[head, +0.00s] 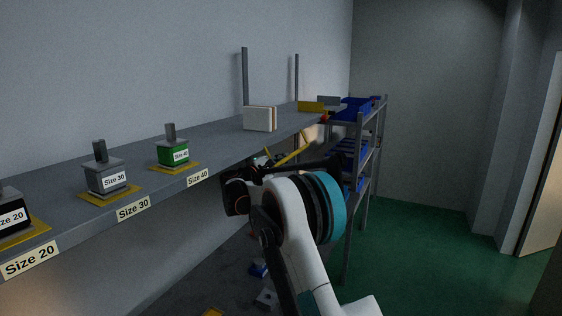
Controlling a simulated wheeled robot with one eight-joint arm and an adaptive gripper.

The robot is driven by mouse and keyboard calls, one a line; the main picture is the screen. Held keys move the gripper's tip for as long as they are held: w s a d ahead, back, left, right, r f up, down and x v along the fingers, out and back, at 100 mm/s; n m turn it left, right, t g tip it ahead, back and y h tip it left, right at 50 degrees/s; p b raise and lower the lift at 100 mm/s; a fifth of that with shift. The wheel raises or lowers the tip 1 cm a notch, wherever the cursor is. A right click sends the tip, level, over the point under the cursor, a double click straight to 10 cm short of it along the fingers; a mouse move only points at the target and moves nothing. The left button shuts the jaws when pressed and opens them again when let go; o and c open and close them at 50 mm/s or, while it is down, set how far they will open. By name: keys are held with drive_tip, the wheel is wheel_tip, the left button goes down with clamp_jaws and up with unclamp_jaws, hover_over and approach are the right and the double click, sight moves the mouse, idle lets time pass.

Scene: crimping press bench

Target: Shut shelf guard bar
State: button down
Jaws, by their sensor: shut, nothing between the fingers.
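A yellow bar (293,153), which I take to be the guard bar, slants below the front edge of the grey shelf (215,158), just beyond my arm. Its upper end is near the shelf edge; its lower end is hidden behind my wrist. A small red piece (323,117) shows at the shelf's far front corner; I cannot tell whether it joins the bar. My gripper (242,192) is shut and empty, in front of and below the shelf edge. Its fingertips are hard to make out, and I cannot tell whether it touches the bar.
Labelled die blocks stand on yellow plates along the shelf, including a green one (173,153) and a grey one (106,178). A white box (260,118) stands farther back. A rack (361,150) with blue bins is beyond. Green floor (430,235) at right is clear.

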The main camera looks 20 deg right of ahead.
drive_tip(key=shift+s+d+n+b, duration=0.25)
drive_tip(key=shift+n+b, duration=0.1)
drive_tip(key=shift+n, duration=0.15)
drive_tip(key=s+n+b, duration=0.1)
drive_tip(key=n, duration=0.1)
drive_tip(key=d+n+t+b, duration=0.1)
drive_tip(key=n, duration=0.1)
drive_tip(key=s+d+r+n+t+b, duration=0.1)
drive_tip(key=n, duration=0.1)
drive_tip(key=shift+s, duration=0.35)
wheel_tip(320, 180, up, 13)
drive_tip(key=n+t+y+p, duration=0.2)
drive_tip(key=n+t+y, duration=0.2)
drive_tip(key=n, duration=1.7)
drive_tip(key=shift+f+t, duration=0.15)
drive_tip(key=shift+t, duration=0.35)
